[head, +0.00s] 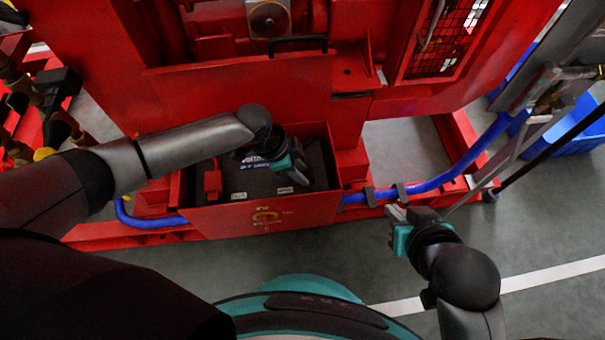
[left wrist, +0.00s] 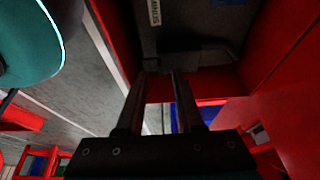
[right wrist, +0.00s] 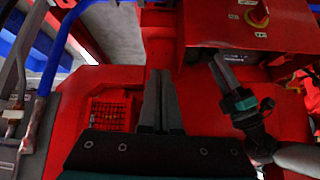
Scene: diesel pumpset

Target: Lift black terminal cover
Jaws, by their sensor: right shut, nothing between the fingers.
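My left gripper (head: 298,172) reaches down into the right part of the red battery box. In the left wrist view its fingers (left wrist: 160,75) are parted, with a dark block, apparently the black terminal cover (left wrist: 200,58), at or just past their tips. The frames do not show whether the fingers press on it. In the head view the gripper hides the cover. The dark battery (head: 258,180) fills the box, with a red terminal cover (head: 213,180) at its left. My right gripper (head: 400,222) is shut and empty, outside the box to the right.
The box's red front wall (head: 240,218) and right wall stand close to my left gripper. Blue pipe (head: 435,184) runs right from the box. A blue crate (head: 570,130) stands at the far right. The grey floor at the lower right is clear.

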